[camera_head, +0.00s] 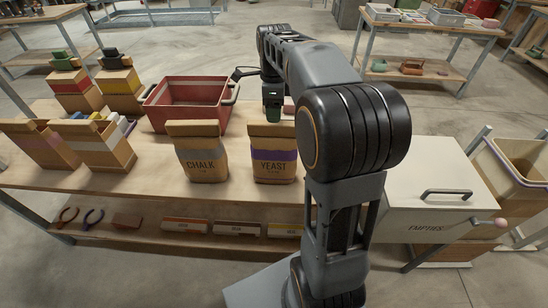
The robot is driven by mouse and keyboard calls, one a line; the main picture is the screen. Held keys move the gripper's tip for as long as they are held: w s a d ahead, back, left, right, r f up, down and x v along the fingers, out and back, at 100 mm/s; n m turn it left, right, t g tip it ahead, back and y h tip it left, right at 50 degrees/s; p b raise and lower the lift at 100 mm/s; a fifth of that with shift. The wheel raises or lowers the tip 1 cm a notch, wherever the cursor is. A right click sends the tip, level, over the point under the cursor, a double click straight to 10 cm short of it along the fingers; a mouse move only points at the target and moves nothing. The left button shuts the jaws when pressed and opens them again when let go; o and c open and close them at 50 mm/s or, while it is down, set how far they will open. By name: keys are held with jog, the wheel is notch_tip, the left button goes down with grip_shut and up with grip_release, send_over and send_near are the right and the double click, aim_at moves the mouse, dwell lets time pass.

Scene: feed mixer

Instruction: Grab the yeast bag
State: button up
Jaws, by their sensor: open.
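The yeast bag (273,153) stands upright on the wooden table, a brown paper bag with a purple band and the word YEAST. My gripper (272,108) is above and behind the bag's folded top, pointing down. Its fingertips are small and partly hidden behind the bag top, so their exact gap to the bag cannot be told. The bag stands on the table, and nothing visibly lifts it. A similar chalk bag (203,152) with a grey band stands close to its left.
A red crate (187,93) sits behind the bags. Open brown bags (103,150) stand at the left. A white box (425,190) labelled EMPTIES stands at the right. A lower shelf (190,245) holds pliers and labelled boxes.

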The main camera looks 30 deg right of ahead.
jog(key=shift+s+f, duration=0.1)
jog(key=shift+f, duration=2.7)
grip_shut()
jog(key=shift+r, duration=0.1)
